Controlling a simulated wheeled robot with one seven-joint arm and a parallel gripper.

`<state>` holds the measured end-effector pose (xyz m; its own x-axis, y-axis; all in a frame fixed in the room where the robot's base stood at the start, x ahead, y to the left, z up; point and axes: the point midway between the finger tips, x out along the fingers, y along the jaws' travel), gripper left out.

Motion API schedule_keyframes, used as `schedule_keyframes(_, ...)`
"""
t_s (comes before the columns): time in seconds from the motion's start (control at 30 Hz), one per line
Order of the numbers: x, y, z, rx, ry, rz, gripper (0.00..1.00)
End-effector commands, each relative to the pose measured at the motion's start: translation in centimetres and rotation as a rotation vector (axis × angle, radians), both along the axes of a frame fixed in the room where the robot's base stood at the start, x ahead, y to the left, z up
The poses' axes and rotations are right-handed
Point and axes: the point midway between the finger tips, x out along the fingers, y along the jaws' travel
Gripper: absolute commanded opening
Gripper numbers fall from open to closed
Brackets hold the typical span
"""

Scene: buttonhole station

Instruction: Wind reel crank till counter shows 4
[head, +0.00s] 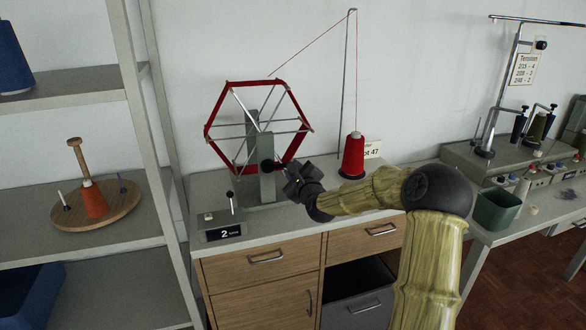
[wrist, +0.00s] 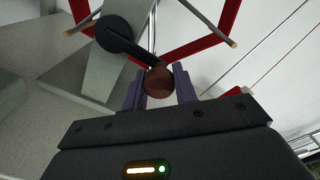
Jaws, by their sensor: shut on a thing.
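The reel (head: 206,133) is a hexagonal frame wound with red thread, on a grey-green stand (head: 266,180) on the cabinet top. Its dark crank (wrist: 120,38) ends in a round brown knob (wrist: 159,79). My gripper (wrist: 160,88) is shut on that knob, with one finger on each side of it. In the head view my gripper (head: 284,172) is at the front of the stand, and the knob is hard to make out there.
A red thread cone (head: 354,158) stands right of the reel, its thread running over a tall rod (head: 345,80) to the reel. A small lever (head: 230,200) stands behind the counter. A shelf (head: 60,185) is at left.

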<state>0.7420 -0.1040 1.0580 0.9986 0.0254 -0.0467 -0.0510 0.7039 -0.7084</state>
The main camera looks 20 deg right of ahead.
Motion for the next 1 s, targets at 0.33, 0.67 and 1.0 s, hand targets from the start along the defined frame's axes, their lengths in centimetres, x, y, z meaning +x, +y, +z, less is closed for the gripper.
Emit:
schedule_keyframes(0.33,0.0,0.5,-2.4,0.317,0.001,0.004,0.00)
schedule_keyframes(0.67,0.0,1.0,-3.2,0.490,-0.002,0.003,0.00)
schedule_keyframes(1.0,0.0,1.1,-3.1,0.528,-0.005,0.002,0.00)
